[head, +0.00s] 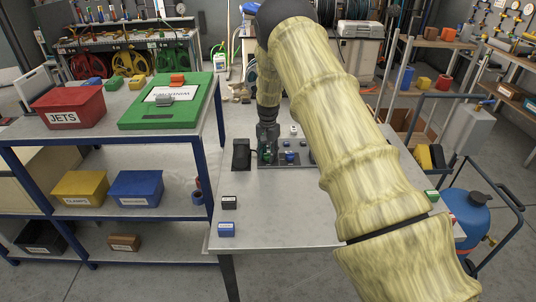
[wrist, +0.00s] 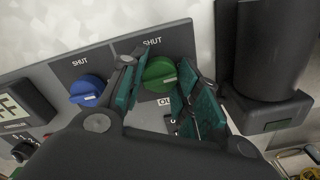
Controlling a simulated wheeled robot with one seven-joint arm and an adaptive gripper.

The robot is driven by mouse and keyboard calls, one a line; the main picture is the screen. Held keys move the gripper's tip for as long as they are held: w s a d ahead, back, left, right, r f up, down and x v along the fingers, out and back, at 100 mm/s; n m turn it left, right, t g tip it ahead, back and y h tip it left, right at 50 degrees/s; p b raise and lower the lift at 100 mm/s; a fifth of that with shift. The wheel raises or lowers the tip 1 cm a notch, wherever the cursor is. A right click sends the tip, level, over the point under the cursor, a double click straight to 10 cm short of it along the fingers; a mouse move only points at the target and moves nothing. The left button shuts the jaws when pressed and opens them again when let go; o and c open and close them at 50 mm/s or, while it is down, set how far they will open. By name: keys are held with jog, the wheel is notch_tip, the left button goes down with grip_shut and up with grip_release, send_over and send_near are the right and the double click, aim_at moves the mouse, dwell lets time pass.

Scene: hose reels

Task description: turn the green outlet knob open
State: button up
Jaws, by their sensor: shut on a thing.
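The green outlet knob (wrist: 159,71) is on a grey panel (wrist: 117,67) in the wrist view, below a SHUT label. A lower label, starting with O, is partly hidden by my finger. My gripper (wrist: 156,79) is shut on the green knob, with teal pads on its left and right sides. In the head view my gripper (head: 267,143) reaches down over the panel, and the green knob (head: 267,155) shows small below it. I cannot tell exactly which way the knob points.
A blue knob (wrist: 87,90) with its own SHUT label sits left of the green one. A dark upright block (wrist: 273,65) stands close on the right. The table (head: 275,215) has small black and blue boxes at its front left. A green board (head: 168,122) lies on the left shelf.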

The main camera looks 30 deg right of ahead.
aim_at(268, 153)
jog(key=shift+r+m, duration=0.1)
jog(key=shift+m, duration=0.3)
jog(key=o, duration=1.1)
jog(key=shift+c, duration=0.2)
notch_tip(268, 153, up, 12)
dwell(0.4)
